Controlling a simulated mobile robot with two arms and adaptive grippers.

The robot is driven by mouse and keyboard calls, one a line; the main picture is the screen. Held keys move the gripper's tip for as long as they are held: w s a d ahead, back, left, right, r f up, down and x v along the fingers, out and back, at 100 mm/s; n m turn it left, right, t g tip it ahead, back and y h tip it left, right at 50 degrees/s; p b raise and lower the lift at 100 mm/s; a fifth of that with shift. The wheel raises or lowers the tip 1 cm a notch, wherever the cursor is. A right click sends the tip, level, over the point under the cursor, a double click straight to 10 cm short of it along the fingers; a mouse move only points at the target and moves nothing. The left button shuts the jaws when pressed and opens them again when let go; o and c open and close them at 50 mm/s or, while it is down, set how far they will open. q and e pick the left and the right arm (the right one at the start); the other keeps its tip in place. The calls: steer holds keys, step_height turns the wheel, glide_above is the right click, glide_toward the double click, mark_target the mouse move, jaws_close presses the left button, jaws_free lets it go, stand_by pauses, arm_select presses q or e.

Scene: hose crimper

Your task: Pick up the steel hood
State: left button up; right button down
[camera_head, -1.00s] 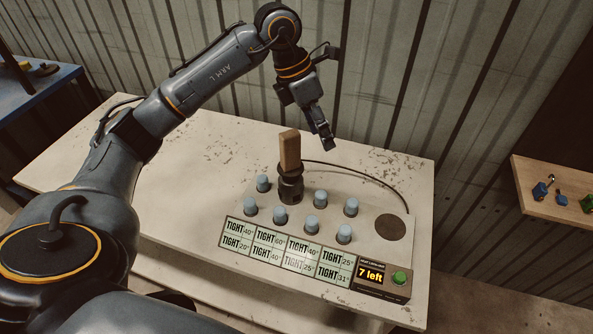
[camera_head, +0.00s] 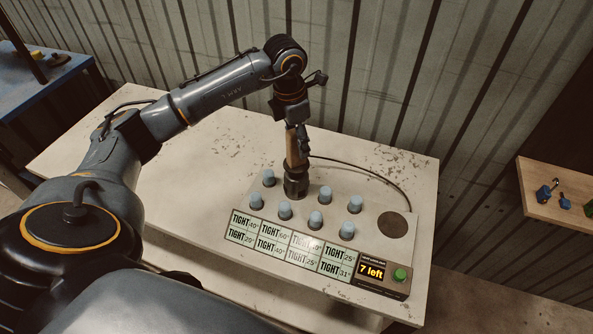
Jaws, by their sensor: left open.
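The steel hood (camera_head: 296,186), a dark cylinder with a wooden handle (camera_head: 293,152) on top, stands upright on the panel (camera_head: 412,262) at the back of its rows of knobs. My left gripper (camera_head: 301,140) points down at the upper part of the handle, with its fingers open. A finger covers part of the handle's right side; I cannot tell whether it touches. Whatever is under the hood is hidden. My right gripper is not in view.
Several pale blue knobs (camera_head: 316,220) stand around the hood. A display (camera_head: 371,271) reading "7 left" and a green button (camera_head: 400,275) are at the front right. A thin cable (camera_head: 380,181) curves behind. The table's left part (camera_head: 190,160) is clear.

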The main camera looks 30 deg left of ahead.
mark_target(296, 164)
arm_select(q)
steer(key=shift+w+f+p, duration=0.15)
steer(key=shift+f+p, duration=0.45)
steer(key=shift+f, duration=1.35)
steer(key=shift+r, duration=0.1)
jaws_close()
